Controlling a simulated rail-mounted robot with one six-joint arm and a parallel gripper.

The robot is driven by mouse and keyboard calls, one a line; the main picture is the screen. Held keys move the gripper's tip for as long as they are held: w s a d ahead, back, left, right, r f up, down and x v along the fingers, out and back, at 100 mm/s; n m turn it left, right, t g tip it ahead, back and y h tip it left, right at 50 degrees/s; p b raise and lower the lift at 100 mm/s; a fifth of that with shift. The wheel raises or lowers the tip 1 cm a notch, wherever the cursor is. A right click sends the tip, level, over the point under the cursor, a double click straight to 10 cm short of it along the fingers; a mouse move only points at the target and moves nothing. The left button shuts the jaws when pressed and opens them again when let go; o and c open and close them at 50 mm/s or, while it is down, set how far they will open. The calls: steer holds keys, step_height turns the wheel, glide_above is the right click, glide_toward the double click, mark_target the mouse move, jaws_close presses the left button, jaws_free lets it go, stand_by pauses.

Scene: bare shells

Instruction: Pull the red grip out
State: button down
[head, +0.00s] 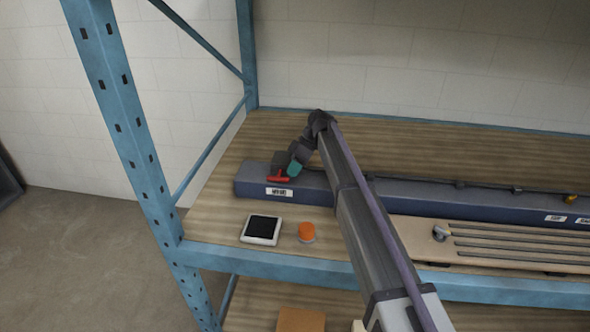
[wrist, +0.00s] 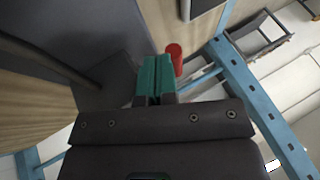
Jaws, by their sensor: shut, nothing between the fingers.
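The red grip (head: 279,178) is a small red bar at the left end of a long dark blue housing (head: 250,178), just above a white label. In the wrist view the red grip (wrist: 174,54) shows as a short red cylinder just beyond and to the right of the green fingertips. My gripper (head: 293,169) is right beside the red grip, at its right in the head view. Its green fingers (wrist: 153,78) are shut together with nothing between them. I cannot tell whether they touch the grip. Part of the housing is hidden behind my arm.
A white-framed device with a black screen (head: 262,230) and an orange knob-like thing (head: 306,231) lie in front of the housing. A slatted wooden board (head: 500,240) lies at the right. A blue rack upright (head: 125,130) stands at the left. A dark cable runs along the housing.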

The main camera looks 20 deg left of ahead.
steer(key=s, duration=0.4)
steer(key=shift+d, duration=0.2)
steer(key=shift+r, duration=0.1)
steer(key=p+v, duration=0.8)
steer(key=v, duration=0.2)
steer(key=shift+w, duration=0.1)
